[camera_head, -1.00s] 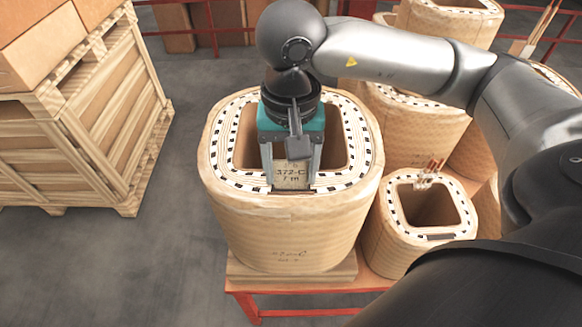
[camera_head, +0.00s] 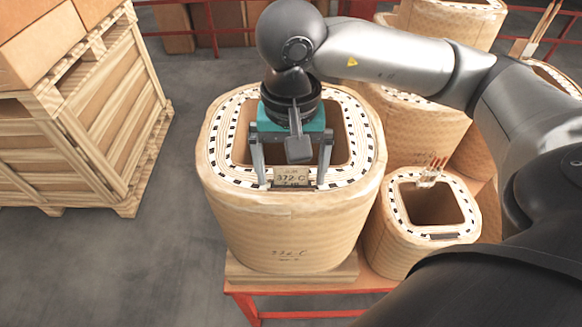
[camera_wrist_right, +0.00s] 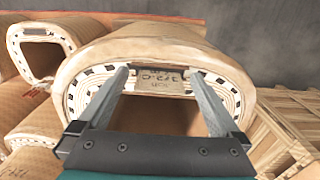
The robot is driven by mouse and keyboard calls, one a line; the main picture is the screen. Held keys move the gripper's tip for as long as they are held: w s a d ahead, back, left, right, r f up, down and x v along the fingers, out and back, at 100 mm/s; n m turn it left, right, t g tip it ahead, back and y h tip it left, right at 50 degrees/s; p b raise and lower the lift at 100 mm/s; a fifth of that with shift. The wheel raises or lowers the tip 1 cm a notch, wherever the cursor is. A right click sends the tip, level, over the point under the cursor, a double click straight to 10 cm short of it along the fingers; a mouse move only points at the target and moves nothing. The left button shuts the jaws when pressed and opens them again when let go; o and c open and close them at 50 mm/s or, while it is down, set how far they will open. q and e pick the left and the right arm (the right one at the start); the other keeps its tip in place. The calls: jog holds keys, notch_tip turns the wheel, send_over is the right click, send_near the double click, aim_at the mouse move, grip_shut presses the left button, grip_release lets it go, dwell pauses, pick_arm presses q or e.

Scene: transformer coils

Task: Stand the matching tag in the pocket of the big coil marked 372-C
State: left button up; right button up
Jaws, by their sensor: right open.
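The big coil (camera_head: 290,228) is wrapped in tan paper and carries handwriting that reads like 372-C on its front. The tag (camera_head: 291,177), marked 372-C, stands upright at the front of the coil's top rim, its lower edge at the dark pocket slot there. It also shows in the right wrist view (camera_wrist_right: 160,78). My right gripper (camera_head: 291,184) is open, with one finger on each side of the tag and a gap to it on both sides. The big coil also shows in the right wrist view (camera_wrist_right: 245,75). My left gripper is not in view.
A smaller coil (camera_head: 370,235) with leads stands close on the right, and more coils are behind it. The coils rest on a red-framed stand (camera_head: 285,289). A wooden crate (camera_head: 110,130) stands at the left, with clear grey floor between.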

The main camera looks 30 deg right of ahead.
jog(key=shift+r, duration=0.1)
notch_tip(320, 180, up, 15)
jog(key=p, duration=0.2)
dwell(0.5)
jog(key=shift+s+a, duration=0.1)
dwell(0.5)
